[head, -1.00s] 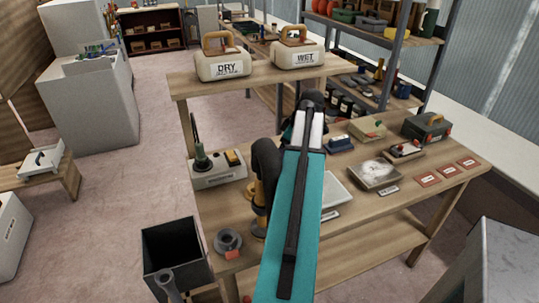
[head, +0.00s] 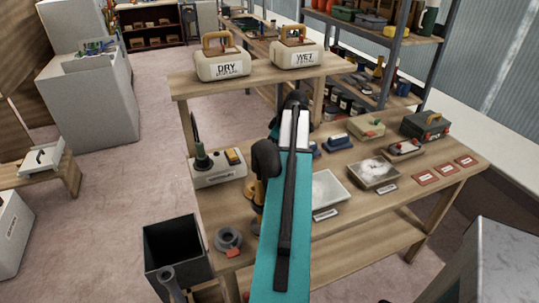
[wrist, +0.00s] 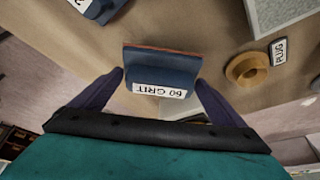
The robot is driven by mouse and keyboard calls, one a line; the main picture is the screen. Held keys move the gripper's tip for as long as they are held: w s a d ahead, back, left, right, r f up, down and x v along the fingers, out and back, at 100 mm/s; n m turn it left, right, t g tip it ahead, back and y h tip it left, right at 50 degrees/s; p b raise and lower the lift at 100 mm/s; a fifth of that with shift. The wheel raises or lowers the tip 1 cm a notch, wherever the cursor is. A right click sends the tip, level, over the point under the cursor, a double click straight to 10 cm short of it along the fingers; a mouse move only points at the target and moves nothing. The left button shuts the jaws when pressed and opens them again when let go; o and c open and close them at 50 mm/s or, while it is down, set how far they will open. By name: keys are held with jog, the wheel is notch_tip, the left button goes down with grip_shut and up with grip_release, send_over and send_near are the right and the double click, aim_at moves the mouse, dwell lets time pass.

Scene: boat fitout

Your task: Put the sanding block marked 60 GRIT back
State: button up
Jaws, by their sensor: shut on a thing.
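The sanding block marked 60 GRIT (wrist: 162,72) is dark blue with a reddish edge and a white label. In the wrist view it sits between the two fingers of my gripper (wrist: 160,80), which is shut on it. The block is above or against the wooden bench top; I cannot tell the gap. In the head view my arm hides the gripper and held block. Another blue block (wrist: 98,8) with a partly cut-off label shows at the upper left of the wrist view. Blue blocks (head: 337,141) also stand on the bench in the head view.
The bench (head: 370,238) holds a pale tray (head: 328,188), a tray with white powder (head: 374,172), red labelled plates and a toolbox (head: 425,125). DRY (head: 222,66) and WET (head: 296,60) containers stand on the raised shelf. A dark bin (head: 176,250) stands at front left.

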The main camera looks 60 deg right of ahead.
jog(key=shift+f, duration=1.05)
jog(key=shift+f, duration=0.2)
jog(key=o, duration=0.7)
jog(key=shift+r+p, duration=0.2)
jog(key=shift+p, duration=0.1)
jog(key=b+v, duration=0.2)
jog(key=v, duration=1)
